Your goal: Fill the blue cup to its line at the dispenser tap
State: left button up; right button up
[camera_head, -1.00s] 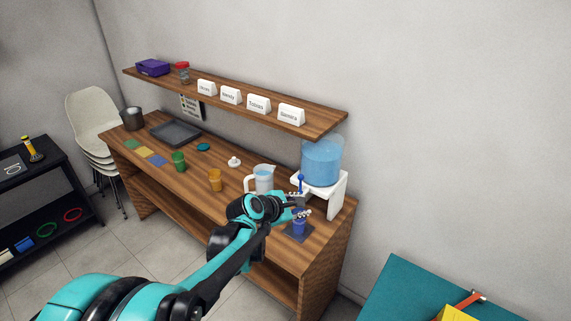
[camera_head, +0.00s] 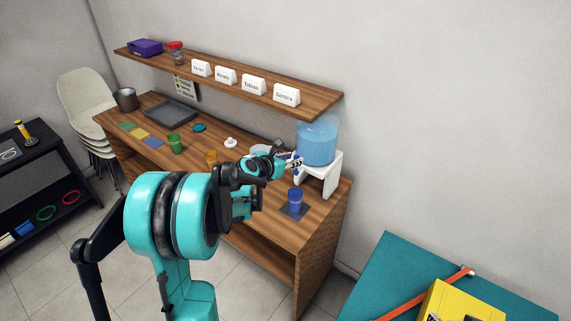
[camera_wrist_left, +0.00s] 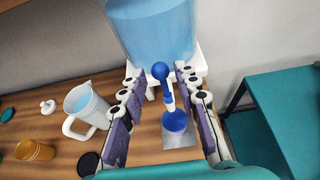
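The blue cup (camera_head: 295,200) stands upright on a dark square mat (camera_head: 288,210) below the dispenser. It also shows in the left wrist view (camera_wrist_left: 174,121); its fill line and the level inside cannot be made out. The dispenser has a clear tank of blue water (camera_head: 317,146) on a white stand (camera_head: 331,177). Its tap has a blue ball-topped lever (camera_wrist_left: 161,72). My left gripper (camera_head: 294,161) is at the tap, above the cup. In the left wrist view its fingers (camera_wrist_left: 157,76) are open on either side of the lever, with gaps visible.
A water pitcher (camera_wrist_left: 84,107) stands left of the dispenser, partly behind my arm in the head view. Orange (camera_head: 212,157) and green (camera_head: 174,143) cups stand further left. A shelf (camera_head: 225,86) with name cards runs above. A teal table (camera_head: 390,270) is at the right.

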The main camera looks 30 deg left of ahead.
pick_arm(q)
jog(key=shift+x, duration=0.85)
jog(key=c, duration=0.7)
jog(key=shift+o, duration=0.2)
jog(key=shift+s, duration=0.15)
jog(key=shift+s+a+f+b, duration=0.15)
jog(key=shift+s+b, duration=0.15)
jog(key=shift+s, duration=0.9)
jog(key=shift+s+a+f+b, duration=0.1)
jog(key=shift+s+f+b, duration=0.25)
jog(key=shift+s, duration=0.35)
dwell(4.2)
